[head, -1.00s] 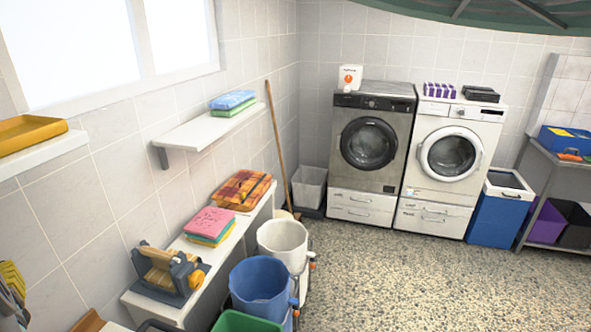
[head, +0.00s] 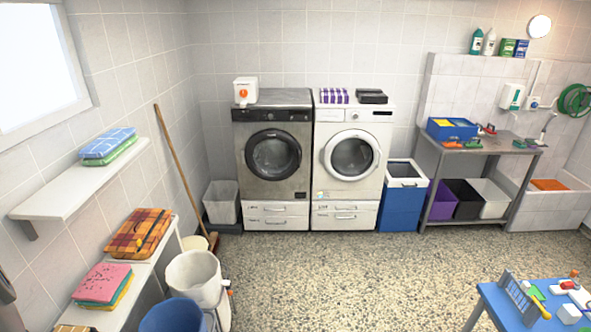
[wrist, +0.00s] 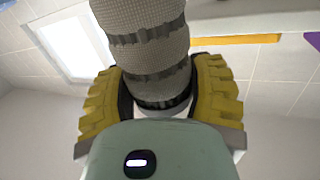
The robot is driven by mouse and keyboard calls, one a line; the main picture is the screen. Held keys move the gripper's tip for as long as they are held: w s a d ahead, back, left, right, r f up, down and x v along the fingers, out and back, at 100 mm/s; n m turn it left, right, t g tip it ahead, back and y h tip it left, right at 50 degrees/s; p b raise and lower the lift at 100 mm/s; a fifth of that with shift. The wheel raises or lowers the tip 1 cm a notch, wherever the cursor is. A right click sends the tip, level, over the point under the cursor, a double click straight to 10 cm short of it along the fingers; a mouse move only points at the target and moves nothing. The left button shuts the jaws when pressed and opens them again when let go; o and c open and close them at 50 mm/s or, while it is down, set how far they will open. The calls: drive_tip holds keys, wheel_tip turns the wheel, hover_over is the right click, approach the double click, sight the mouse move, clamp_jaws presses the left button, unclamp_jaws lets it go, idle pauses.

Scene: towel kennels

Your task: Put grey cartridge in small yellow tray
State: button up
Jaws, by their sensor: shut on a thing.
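In the wrist view my gripper (wrist: 160,88) is shut on a grey cartridge (wrist: 148,48). The cartridge is a textured grey cylinder with darker ragged bands. It stands out lengthwise from between the yellow ribbed finger pads, which press on both sides of its near end. A flat yellow-orange strip (wrist: 236,40) lies along a white shelf edge behind, apart from the gripper. It may be the small yellow tray, but I cannot tell. No yellow tray shows in the head view now, and my gripper is not clearly seen there.
In the head view a white wall shelf (head: 70,192) holds folded cloths (head: 108,145). A lower bench with towels (head: 103,284), buckets (head: 195,278) and a leaning broom (head: 182,170) line the left. Washing machines (head: 350,160) stand behind. A blue table (head: 500,305) is at lower right. The middle floor is clear.

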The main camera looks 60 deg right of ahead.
drive_tip(key=a+r+n+g+y+p, duration=0.2)
drive_tip(key=a+r+n+y+p, duration=0.4)
drive_tip(key=r, duration=0.8)
drive_tip(key=w+a+b, duration=0.1)
drive_tip(key=b, duration=0.2)
drive_tip(key=w+a+m+b, duration=0.1)
drive_tip(key=b, duration=0.1)
drive_tip(key=w+a+f+m+h+b, duration=0.1)
drive_tip(key=a+b, duration=0.1)
drive_tip(key=b, duration=0.1)
drive_tip(key=shift+w+a+b, duration=0.1)
drive_tip(key=shift+w+b, duration=0.2)
drive_tip(key=shift+w, duration=0.05)
drive_tip(key=shift+w+a+r+b, duration=0.1)
drive_tip(key=shift+b, duration=0.2)
drive_tip(key=w+a+f+b, duration=0.1)
drive_tip(key=w+a+f, duration=0.1)
drive_tip(key=w, duration=0.1)
drive_tip(key=w+a+f+b, duration=0.1)
drive_tip(key=w, duration=0.1)
drive_tip(key=shift+a+f+b, duration=0.15)
drive_tip(key=shift+f+b, duration=0.2)
drive_tip(key=shift+f, duration=0.05)
